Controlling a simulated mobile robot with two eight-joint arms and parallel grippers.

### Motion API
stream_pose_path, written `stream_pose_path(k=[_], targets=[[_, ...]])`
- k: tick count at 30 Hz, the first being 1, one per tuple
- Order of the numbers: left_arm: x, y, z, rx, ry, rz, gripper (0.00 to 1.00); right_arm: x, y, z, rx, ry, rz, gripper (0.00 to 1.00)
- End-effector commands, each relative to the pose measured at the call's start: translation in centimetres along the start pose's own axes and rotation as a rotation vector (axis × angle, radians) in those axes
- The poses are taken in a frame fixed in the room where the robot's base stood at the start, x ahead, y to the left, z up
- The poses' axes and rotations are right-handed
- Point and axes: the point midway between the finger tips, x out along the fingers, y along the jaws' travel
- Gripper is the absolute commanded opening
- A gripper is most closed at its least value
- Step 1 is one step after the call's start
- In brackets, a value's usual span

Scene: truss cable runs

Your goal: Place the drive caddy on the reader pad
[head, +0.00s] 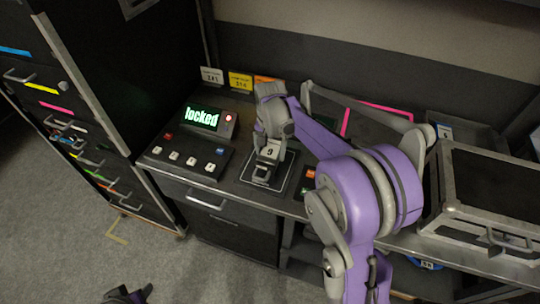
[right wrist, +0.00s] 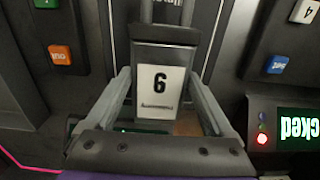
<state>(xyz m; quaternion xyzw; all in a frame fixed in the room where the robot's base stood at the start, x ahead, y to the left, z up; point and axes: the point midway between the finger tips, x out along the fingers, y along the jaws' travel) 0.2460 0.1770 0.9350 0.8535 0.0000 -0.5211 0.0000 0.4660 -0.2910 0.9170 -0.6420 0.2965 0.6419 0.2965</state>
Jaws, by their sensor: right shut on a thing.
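The drive caddy (head: 269,152) is a small dark block with a white label bearing one digit. My right gripper (head: 268,146) is shut on it, and in the right wrist view the two fingers lie along the sides of the caddy (right wrist: 158,82). The caddy is over the reader pad (head: 284,177), a dark plate with a light outline on the desk top. I cannot tell whether its underside touches the pad.
A lit display (head: 202,117) reading "locked" and a sloped button panel (head: 187,158) stand left of the pad. Coloured tags (head: 240,81) line the back. A black case (head: 490,195) with metal edges is at the right. A dark drawer cabinet (head: 75,125) is at the left.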

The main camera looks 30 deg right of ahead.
Motion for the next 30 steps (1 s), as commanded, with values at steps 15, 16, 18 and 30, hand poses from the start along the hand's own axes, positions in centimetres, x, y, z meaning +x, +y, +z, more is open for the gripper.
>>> stream_pose_path(k=[15, 16, 18, 30], targets=[[0.3, 0.0, 0.3, 0.000, -0.003, 0.000, 0.50, 2.6, 0.0, 0.0, -0.001, 0.000, 0.000, 0.06], [0.3, 0.0, 0.3, 0.000, -0.003, 0.000, 0.50, 2.7, 0.0, 0.0, -0.001, 0.000, 0.000, 0.89], [0.3, 0.0, 0.3, 0.000, -0.002, 0.000, 0.50, 2.6, 0.0, 0.0, -0.001, 0.000, 0.000, 1.00], [0.0, 0.0, 0.0, 0.000, 0.000, 0.000, 0.50, 1.0, 0.0, 0.0, -0.001, 0.000, 0.000, 1.00]])
